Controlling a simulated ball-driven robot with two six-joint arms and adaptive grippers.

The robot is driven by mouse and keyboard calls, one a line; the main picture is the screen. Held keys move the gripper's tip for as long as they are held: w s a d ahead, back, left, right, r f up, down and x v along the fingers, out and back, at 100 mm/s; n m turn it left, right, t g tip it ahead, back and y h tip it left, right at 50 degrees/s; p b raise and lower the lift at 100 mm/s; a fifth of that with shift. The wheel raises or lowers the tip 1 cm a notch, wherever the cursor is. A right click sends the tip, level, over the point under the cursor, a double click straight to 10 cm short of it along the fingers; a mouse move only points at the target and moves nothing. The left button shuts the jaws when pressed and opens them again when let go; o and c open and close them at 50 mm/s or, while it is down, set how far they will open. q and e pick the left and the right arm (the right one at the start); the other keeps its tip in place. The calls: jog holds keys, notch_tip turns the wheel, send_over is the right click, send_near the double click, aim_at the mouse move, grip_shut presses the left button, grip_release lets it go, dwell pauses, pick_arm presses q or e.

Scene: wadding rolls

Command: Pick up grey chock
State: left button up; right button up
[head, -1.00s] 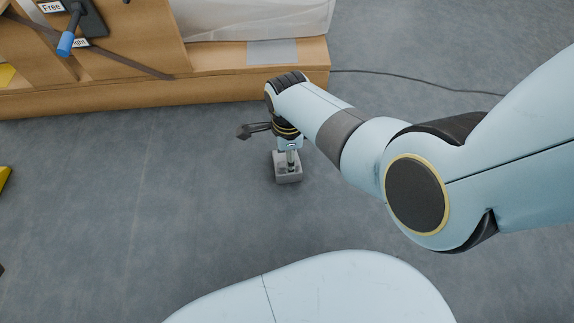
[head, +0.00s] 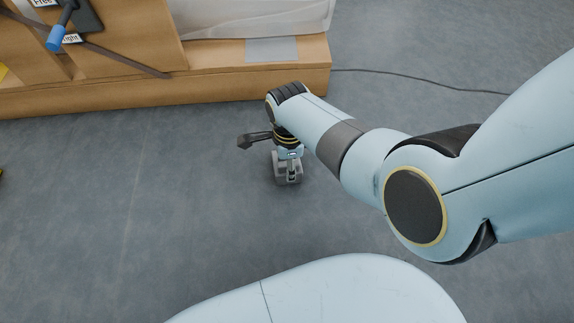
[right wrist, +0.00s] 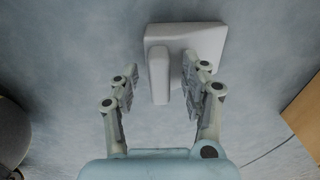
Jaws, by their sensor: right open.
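The grey chock (head: 279,171) stands on the floor below my right arm in the head view, partly hidden by the gripper. In the right wrist view the chock (right wrist: 180,34) shows a pale flat block with a raised bar (right wrist: 158,72). My right gripper (head: 291,172) is directly over the chock, pointing down. In the right wrist view its open fingers (right wrist: 160,82) stand either side of the raised bar, with a gap visible on the left. Contact on the right side is hard to tell. My left gripper is not in view.
A wooden stand (head: 200,88) runs along the back left, holding a pale wrapped roll (head: 260,18). A blue-handled tool (head: 56,38) hangs at the upper left. A thin dark cable (head: 420,80) lies on the floor behind my arm. The floor left of the chock is clear.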

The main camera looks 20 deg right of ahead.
grip_shut()
dwell(0.7)
